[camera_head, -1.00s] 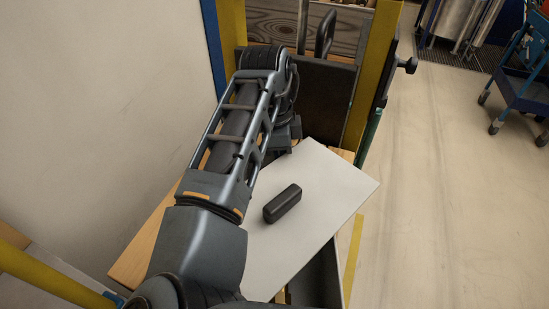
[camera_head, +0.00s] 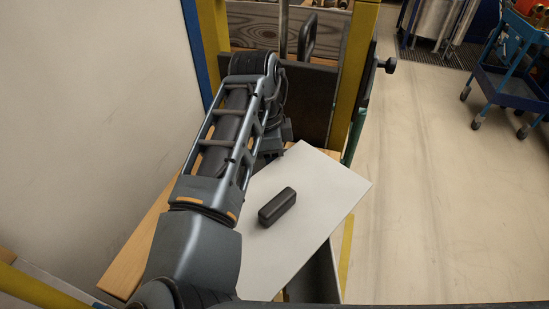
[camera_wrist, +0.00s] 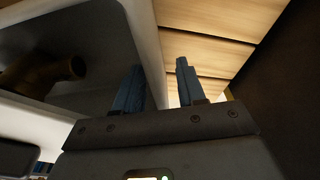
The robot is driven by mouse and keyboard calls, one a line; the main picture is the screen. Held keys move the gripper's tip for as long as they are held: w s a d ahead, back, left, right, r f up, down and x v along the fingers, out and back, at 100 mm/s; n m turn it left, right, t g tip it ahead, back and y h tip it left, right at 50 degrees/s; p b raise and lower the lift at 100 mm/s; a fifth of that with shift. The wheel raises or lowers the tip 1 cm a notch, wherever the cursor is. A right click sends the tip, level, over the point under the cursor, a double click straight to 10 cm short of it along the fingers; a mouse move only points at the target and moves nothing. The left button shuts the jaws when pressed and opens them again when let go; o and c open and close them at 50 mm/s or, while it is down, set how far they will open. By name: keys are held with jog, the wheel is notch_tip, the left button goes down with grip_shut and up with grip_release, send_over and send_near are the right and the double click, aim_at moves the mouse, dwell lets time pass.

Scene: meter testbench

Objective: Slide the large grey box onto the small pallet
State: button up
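The box shows in the head view as a flat pale grey top (camera_head: 318,190) with a black handle-like block (camera_head: 277,207) on it. It lies at an angle over light wooden boards (camera_head: 135,255); I cannot tell whether these are the pallet. My arm reaches along its left side, and my gripper is hidden there behind the arm. In the wrist view my gripper (camera_wrist: 160,88) has its two blue fingers apart. A pale edge, perhaps of the box, runs up between and beyond the fingers; contact cannot be judged. Wooden slats (camera_wrist: 205,50) lie beyond.
Yellow posts (camera_head: 353,75) and a dark panel stand at the back. A white wall (camera_head: 90,120) closes the left side. Open floor (camera_head: 440,200) lies to the right, with a blue cart (camera_head: 512,90) farther off. A brass-coloured elbow (camera_wrist: 50,75) shows in the wrist view.

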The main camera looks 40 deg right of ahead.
jog(key=shift+w+a+r+b, duration=0.1)
jog(key=shift+a+r+b, duration=0.05)
jog(key=shift+r, duration=1.15)
jog(key=shift+w+a+r+b, duration=0.15)
jog(key=shift+r+b, duration=0.05)
jog(key=shift+r, duration=1.05)
jog(key=shift+w+a+r+b, duration=0.1)
jog(key=shift+a+r+b, duration=0.05)
jog(key=shift+r, duration=1.15)
